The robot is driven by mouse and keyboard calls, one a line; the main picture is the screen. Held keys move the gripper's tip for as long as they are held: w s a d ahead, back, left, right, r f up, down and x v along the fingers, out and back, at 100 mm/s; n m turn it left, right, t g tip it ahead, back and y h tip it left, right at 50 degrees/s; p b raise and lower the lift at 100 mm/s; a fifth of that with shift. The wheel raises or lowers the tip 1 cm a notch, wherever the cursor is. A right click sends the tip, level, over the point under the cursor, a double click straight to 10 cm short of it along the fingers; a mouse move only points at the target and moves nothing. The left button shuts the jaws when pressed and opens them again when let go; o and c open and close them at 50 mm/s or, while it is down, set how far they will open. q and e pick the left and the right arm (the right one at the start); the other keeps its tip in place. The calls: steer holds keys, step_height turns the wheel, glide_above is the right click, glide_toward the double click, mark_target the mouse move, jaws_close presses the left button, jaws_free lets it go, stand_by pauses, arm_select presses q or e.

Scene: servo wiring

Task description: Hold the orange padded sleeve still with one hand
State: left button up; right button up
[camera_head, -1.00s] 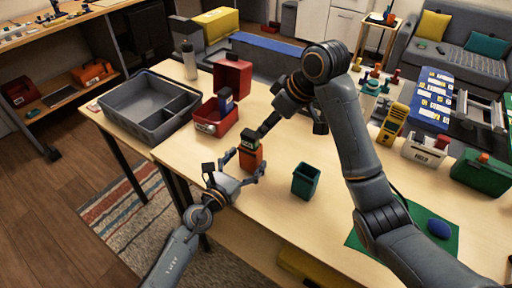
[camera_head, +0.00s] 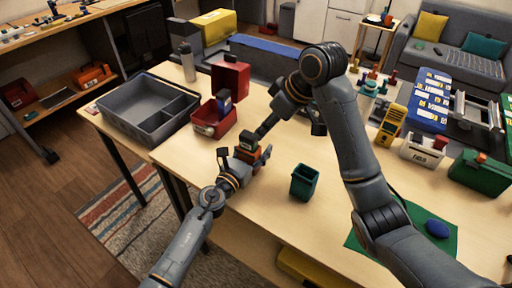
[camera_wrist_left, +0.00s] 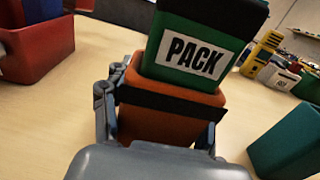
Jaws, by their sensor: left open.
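The orange padded sleeve (camera_wrist_left: 150,124) stands upright on the table, with a green block labelled PACK (camera_wrist_left: 205,45) seated in its top and tilted slightly in the left wrist view. My left gripper (camera_wrist_left: 158,128) is open, with one finger on each side of the sleeve; I cannot tell whether they touch it. In the head view my left gripper (camera_head: 247,160) reaches in from the front left and hides much of the sleeve (camera_head: 246,156). My right gripper (camera_head: 292,122) is above the table, right of and behind the sleeve, its fingers seeming spread apart.
A dark green bin (camera_head: 304,182) stands right of the sleeve. An open red box (camera_head: 214,120) and a grey divided tray (camera_head: 150,108) lie behind and left. A green mat (camera_head: 446,240) with a blue object is at the right. Table space in front is clear.

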mark_target(250, 135)
arm_select(q)
steer(key=c, duration=0.5)
steer(key=shift+c, duration=0.5)
arm_select(e)
steer(key=shift+o, duration=1.8)
steer(key=shift+a+r, duration=0.1)
steer(key=shift+r, duration=0.1)
arm_select(q)
steer(key=shift+c, duration=0.7)
arm_select(e)
steer(key=shift+n+g+h, duration=0.4)
steer(key=shift+g, duration=0.1)
steer(key=w+a+f, duration=0.1)
steer(key=f, duration=0.1)
steer(key=w+a+f, duration=0.1)
steer(key=a+f, duration=0.1)
steer(key=f, duration=0.1)
steer(key=w+a+f, duration=0.1)
steer(key=f, duration=0.1)
steer(key=shift+w+a+f, duration=0.15)
steer(key=shift+a, duration=0.1)
